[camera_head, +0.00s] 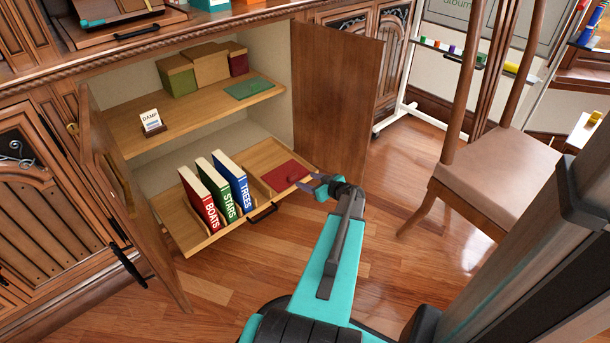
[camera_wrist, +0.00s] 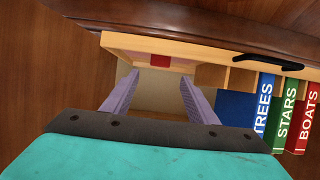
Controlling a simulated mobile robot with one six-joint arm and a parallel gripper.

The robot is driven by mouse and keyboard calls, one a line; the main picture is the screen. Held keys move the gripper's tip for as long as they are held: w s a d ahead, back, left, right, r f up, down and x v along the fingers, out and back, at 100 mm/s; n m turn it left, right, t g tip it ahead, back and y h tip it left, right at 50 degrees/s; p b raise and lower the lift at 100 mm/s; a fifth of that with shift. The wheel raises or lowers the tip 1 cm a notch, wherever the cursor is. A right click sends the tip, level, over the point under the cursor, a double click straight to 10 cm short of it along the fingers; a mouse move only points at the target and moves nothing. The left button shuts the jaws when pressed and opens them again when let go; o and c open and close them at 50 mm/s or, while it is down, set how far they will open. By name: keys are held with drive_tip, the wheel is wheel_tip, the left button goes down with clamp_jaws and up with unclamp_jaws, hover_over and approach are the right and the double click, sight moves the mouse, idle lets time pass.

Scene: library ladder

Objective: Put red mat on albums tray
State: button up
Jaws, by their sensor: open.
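The red mat (camera_head: 282,173) lies in the right compartment of the pulled-out wooden albums tray (camera_head: 276,216); it looks flat. In the wrist view a small bright red patch of the mat (camera_wrist: 160,60) shows beyond my fingertips. My gripper (camera_head: 316,187) is open and empty at the mat's right end, in the head view. In the wrist view its two purple fingers (camera_wrist: 157,82) are spread, with bare tray floor between them. I cannot tell whether a finger touches the mat. Albums BOATS (camera_head: 203,197), STARS (camera_head: 224,190) and TREES (camera_head: 240,185) stand upright in the tray's left part.
Open cabinet doors stand at left (camera_head: 118,185) and right (camera_head: 335,95). The shelf above (camera_head: 205,108) carries boxes (camera_head: 208,65), a green mat (camera_head: 249,88) and a DAMP card (camera_head: 151,121). A chair (camera_head: 495,175) stands at right. Floor in front of the tray is clear.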

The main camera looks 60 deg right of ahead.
drive_tip(key=shift+v, duration=0.85)
